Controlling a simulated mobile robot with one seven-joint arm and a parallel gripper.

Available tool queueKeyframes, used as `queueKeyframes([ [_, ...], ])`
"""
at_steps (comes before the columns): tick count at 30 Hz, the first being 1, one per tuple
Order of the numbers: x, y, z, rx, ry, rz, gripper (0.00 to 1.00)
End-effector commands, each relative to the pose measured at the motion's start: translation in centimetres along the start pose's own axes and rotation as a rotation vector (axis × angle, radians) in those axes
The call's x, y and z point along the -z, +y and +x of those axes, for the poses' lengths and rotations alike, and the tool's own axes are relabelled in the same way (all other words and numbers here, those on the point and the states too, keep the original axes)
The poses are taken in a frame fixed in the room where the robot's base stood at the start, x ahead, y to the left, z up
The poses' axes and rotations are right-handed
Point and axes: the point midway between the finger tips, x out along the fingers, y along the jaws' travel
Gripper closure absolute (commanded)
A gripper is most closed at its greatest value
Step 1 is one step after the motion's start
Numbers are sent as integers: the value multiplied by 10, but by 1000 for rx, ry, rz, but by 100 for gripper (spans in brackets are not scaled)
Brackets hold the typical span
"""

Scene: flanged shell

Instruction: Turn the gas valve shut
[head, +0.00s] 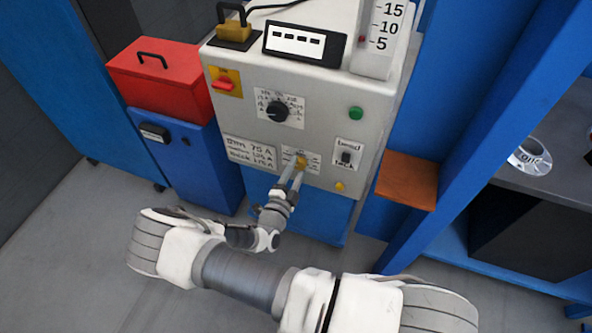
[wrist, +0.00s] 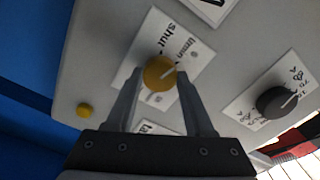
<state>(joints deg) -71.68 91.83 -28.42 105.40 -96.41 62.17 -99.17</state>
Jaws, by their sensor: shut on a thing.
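The gas valve is a small yellow knob (head: 301,162) low on the front of a grey machine panel, on a white label plate. In the wrist view the gripper (wrist: 160,77) is shut on the knob, and the fingers hide parts of the plate.
A red toolbox (head: 160,85) is at left. A brown ledge (head: 407,180) juts out at right.

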Motion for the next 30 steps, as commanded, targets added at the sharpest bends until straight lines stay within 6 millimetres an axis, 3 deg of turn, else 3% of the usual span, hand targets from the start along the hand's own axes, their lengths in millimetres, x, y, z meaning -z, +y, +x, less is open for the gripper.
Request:
queueKeyframes([
  [18,-1,1,-1,-1,-2,-565,100],
  [30,0,1,-1,-1,-2,-781,100],
])
